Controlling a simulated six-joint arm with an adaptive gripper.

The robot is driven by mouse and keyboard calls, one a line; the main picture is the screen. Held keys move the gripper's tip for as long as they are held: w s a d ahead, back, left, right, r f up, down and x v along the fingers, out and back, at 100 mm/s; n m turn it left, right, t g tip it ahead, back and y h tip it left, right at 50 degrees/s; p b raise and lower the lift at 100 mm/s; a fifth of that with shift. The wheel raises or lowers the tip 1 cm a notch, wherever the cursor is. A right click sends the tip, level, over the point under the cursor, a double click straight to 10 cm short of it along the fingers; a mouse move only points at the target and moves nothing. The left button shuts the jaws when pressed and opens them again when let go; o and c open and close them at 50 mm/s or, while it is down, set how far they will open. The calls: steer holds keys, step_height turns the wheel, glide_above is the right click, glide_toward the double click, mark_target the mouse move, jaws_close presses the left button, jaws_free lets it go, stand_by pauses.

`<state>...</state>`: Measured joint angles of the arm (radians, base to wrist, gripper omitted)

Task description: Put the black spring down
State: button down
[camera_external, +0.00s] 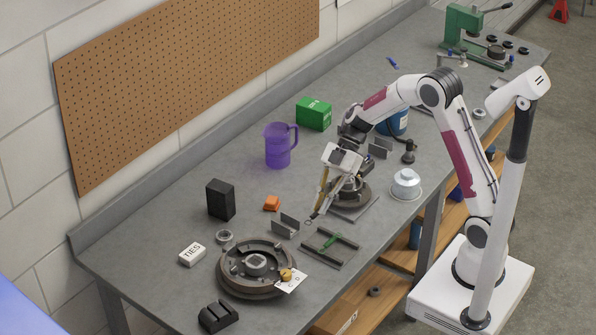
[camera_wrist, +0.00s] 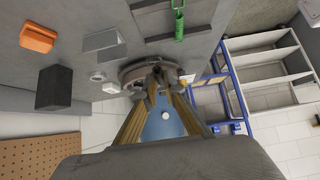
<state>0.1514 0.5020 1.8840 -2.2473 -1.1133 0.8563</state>
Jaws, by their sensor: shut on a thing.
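My gripper (camera_external: 318,206) is above the grey workbench, between a small metal bracket and a square metal frame in the external view. Its long tan fingers are shut on a small dark thing at the tips, which I take to be the black spring (camera_external: 313,216). In the wrist view my fingertips (camera_wrist: 158,80) meet around this dark thing, in front of the round brake drum assembly. The spring's shape is too small and dark to make out, and the fingers partly hide it.
The brake drum (camera_external: 256,285) lies at the bench's near end. A metal frame (camera_external: 345,260) with a green spring-like piece (camera_external: 330,241) is right of it. The bracket (camera_external: 285,226), orange block (camera_external: 271,203), black box (camera_external: 220,200) and purple jug (camera_external: 278,150) stand nearby.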

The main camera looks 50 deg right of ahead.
steer(key=shift+r, duration=0.75)
steer(key=w+d+m+t+h, duration=0.2)
steer(key=w+d+m+t, duration=0.2)
steer(key=w+m+t, duration=0.3)
steer(key=shift+s+d+r+m+t+h, duration=0.85)
steer(key=shift+s+d+m+h, duration=1.15)
steer(key=shift+d+m, duration=1.8)
steer(key=w+a+f+m+h, duration=0.1)
steer(key=w+a+f, duration=0.1)
steer(key=w, duration=0.6)
steer(key=w+a+f+m+h, duration=0.1)
steer(key=w+f, duration=0.3)
steer(key=w, duration=0.5)
steer(key=w+a+f+m+h, duration=0.1)
steer(key=w+a+f, duration=0.1)
steer(key=w, duration=0.7)
steer(key=shift+w+a+f, duration=0.1)
steer(key=shift+a+f, duration=0.2)
steer(key=shift+f, duration=0.45)
steer(key=shift+w+a+f, duration=0.35)
steer(key=shift+w+f, duration=0.15)
